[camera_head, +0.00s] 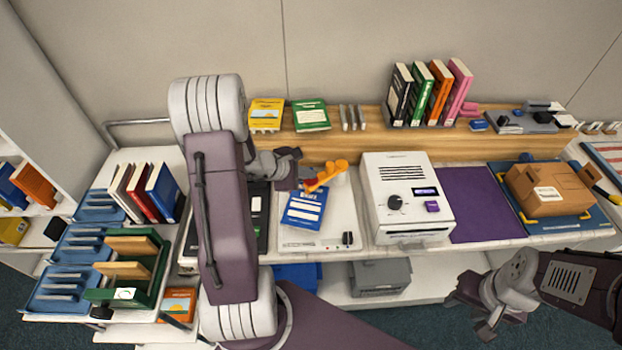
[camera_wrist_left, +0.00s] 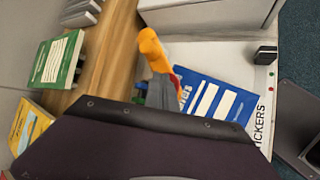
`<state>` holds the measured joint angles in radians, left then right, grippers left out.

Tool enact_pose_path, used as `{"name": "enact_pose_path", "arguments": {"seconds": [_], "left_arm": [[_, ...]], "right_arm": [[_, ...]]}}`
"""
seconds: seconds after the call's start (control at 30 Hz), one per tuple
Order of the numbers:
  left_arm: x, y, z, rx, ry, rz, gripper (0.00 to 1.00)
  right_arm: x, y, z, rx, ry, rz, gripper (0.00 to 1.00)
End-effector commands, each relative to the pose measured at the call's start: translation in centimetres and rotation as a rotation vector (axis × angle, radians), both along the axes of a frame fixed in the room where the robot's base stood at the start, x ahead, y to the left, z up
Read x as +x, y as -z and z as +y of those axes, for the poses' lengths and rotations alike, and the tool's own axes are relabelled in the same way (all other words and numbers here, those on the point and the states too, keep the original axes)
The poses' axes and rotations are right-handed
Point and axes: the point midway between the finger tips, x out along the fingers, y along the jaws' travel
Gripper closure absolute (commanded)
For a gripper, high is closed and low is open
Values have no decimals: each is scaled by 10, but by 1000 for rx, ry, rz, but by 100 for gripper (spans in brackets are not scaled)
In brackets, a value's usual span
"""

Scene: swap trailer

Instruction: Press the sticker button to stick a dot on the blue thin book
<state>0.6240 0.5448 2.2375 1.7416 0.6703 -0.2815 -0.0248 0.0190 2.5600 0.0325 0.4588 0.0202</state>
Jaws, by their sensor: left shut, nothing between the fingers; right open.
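The blue thin book (camera_head: 305,208) lies flat on a white board (camera_head: 325,238). In the left wrist view the book (camera_wrist_left: 215,100) has white label bars, and the board (camera_wrist_left: 225,55) carries the lettering "STICKERS". An orange arm-like part (camera_head: 327,175) stands over the book's far edge; it also shows in the left wrist view (camera_wrist_left: 152,52). A small black block (camera_head: 347,238) sits at the board's front right. My left gripper (camera_head: 304,178) is shut and empty beside the orange part; I cannot tell whether they touch. My right gripper (camera_head: 488,325) is open, away from the board.
A white machine with a knob (camera_head: 405,185) stands right of the board, with a purple mat (camera_head: 480,205) beyond it. Upright books (camera_head: 430,92) stand on the wooden shelf (camera_head: 350,145). A green rack (camera_head: 128,275) and blue trays (camera_head: 70,290) are at the left.

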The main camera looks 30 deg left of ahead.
Motion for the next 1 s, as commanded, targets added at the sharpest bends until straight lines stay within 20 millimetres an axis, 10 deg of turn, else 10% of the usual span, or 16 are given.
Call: {"name": "enact_pose_path", "arguments": {"seconds": [1.0], "left_arm": [[0,-4,0,1,1,1,100]], "right_arm": [[0,-1,0,0,0,0,55]]}}
